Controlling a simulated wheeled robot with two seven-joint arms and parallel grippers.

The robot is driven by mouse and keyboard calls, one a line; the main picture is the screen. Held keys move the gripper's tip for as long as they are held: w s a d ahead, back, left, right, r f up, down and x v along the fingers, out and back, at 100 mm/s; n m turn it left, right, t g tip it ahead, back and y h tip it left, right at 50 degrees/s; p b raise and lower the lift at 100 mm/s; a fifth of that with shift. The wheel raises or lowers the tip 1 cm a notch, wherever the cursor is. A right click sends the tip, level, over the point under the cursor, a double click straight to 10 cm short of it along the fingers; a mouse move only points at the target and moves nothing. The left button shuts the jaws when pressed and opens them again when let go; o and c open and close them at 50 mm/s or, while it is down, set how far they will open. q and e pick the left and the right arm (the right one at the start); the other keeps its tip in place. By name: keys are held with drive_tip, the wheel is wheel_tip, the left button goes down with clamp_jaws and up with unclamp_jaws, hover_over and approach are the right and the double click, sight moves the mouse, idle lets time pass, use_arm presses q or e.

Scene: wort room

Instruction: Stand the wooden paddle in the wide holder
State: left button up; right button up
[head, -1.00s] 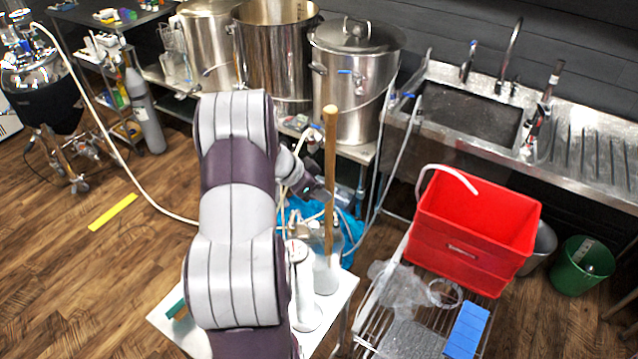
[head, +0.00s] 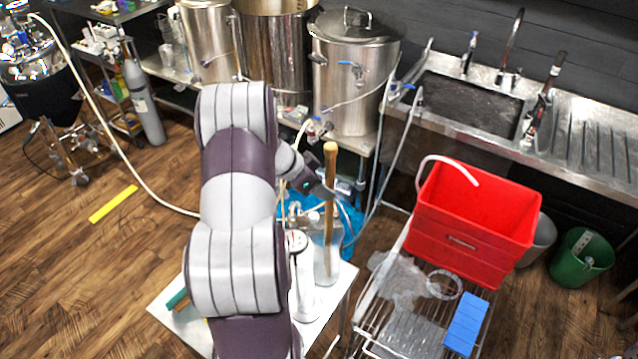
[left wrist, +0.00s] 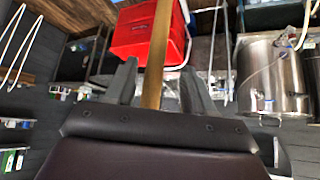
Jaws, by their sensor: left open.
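The wooden paddle (head: 330,166) stands nearly upright in the head view, its lower part inside a wide, translucent grey holder (head: 326,264) on a white-topped stand. Its bottom end shows only faintly through the wall. My left gripper (head: 327,188) is open around the shaft, above the holder's rim. In the left wrist view the shaft (left wrist: 157,50) passes between the two spread fingers (left wrist: 158,68); I cannot tell whether either finger touches it. My right gripper is out of view.
A slimmer white cylinder (head: 303,285) stands just left of the holder on the white stand top (head: 332,308). A red crate (head: 470,235) is to the right, on a wire rack. Steel kettles (head: 355,85) and hoses are behind. My left arm hides part of the stand.

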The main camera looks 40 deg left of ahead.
use_arm(q)
drive_tip(key=b+v, duration=0.1)
drive_tip(key=v, duration=1.1)
drive_tip(key=shift+s+r, duration=0.2)
drive_tip(key=shift+r, duration=0.1)
drive_tip(key=shift+a, duration=0.1)
